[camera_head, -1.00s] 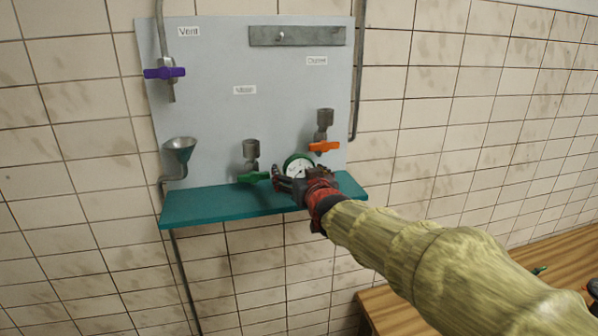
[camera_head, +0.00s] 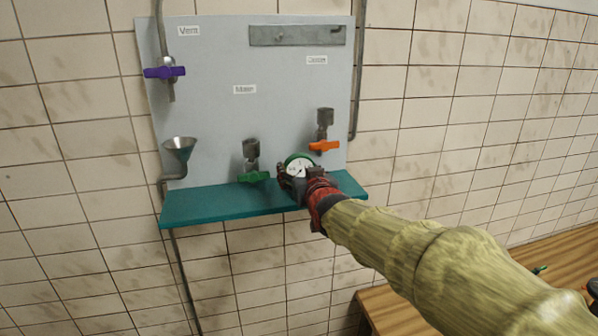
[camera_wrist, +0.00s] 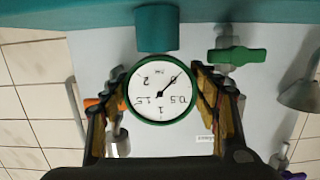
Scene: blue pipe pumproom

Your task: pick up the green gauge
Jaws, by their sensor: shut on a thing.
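The green gauge (camera_head: 299,167) has a white dial and a green rim. In the head view it is at the teal shelf's right part, partly hidden by my gripper (camera_head: 294,178). In the wrist view the gauge (camera_wrist: 160,92) sits between the two fingers of my gripper (camera_wrist: 160,100), which press on both sides of its rim. A teal block-like part (camera_wrist: 157,28) adjoins the gauge's rim in the wrist view. I cannot tell whether the gauge is clear of the shelf.
The teal shelf (camera_head: 215,205) runs below a grey panel (camera_head: 215,110). A green-handled valve (camera_head: 254,177) is just left of the gauge, and an orange-handled valve (camera_head: 323,146) is above right. A funnel (camera_head: 180,148) and purple-handled valve (camera_head: 164,73) are at left.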

